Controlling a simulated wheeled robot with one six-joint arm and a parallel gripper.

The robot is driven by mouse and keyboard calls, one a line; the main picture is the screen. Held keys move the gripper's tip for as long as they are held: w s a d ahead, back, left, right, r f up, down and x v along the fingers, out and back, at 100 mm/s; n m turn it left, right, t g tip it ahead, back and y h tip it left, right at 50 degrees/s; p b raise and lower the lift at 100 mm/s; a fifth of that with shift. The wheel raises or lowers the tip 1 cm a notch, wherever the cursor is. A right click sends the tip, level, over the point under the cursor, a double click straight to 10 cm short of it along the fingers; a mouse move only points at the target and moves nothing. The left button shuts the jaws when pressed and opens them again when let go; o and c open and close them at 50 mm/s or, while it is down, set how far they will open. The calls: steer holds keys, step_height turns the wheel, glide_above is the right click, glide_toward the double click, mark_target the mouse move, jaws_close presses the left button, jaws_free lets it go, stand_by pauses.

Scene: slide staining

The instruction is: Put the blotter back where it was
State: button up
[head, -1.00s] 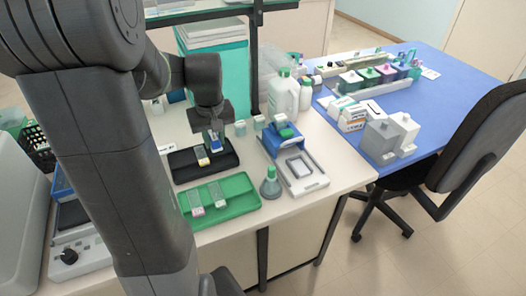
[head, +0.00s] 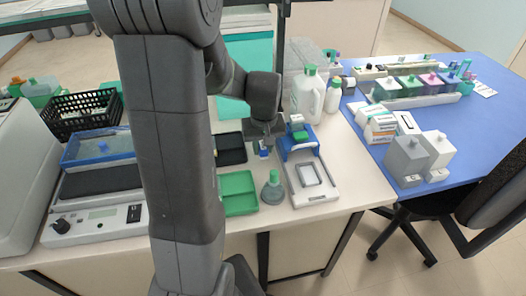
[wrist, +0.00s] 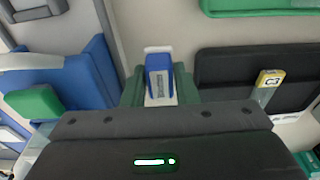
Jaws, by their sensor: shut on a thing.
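My gripper (head: 263,141) is over the white bench in the head view, between the black tray and the blue stand. It is shut on a small blue piece with a white edge, which I take to be the blotter (wrist: 160,75). In the wrist view the blotter sits between the green fingers, and its blue end also shows below the gripper in the head view (head: 264,153). I cannot tell whether it touches the bench. The black tray (wrist: 222,72) lies to its right in the wrist view, holding a slide with a yellow label (wrist: 267,84).
The blue stand with a green top (head: 298,138) and its pale tray (head: 327,190) are close to the right. A green-capped flask (head: 273,192) and a green tray (head: 238,207) stand nearer the front. White bottles (head: 308,95) stand behind. Bare bench shows around the flask.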

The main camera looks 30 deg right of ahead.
mark_target(264, 148)
steer(key=shift+f, duration=1.15)
steer(key=shift+f, duration=0.15)
steer(key=o, duration=0.9)
steer(key=shift+o, duration=0.2)
steer(key=r, duration=0.4)
steer(key=s+r, duration=0.1)
steer(key=r, duration=0.7)
steer(key=shift+s+a+r, duration=0.1)
steer(key=shift+s+a, duration=0.1)
steer(key=shift+a, duration=0.05)
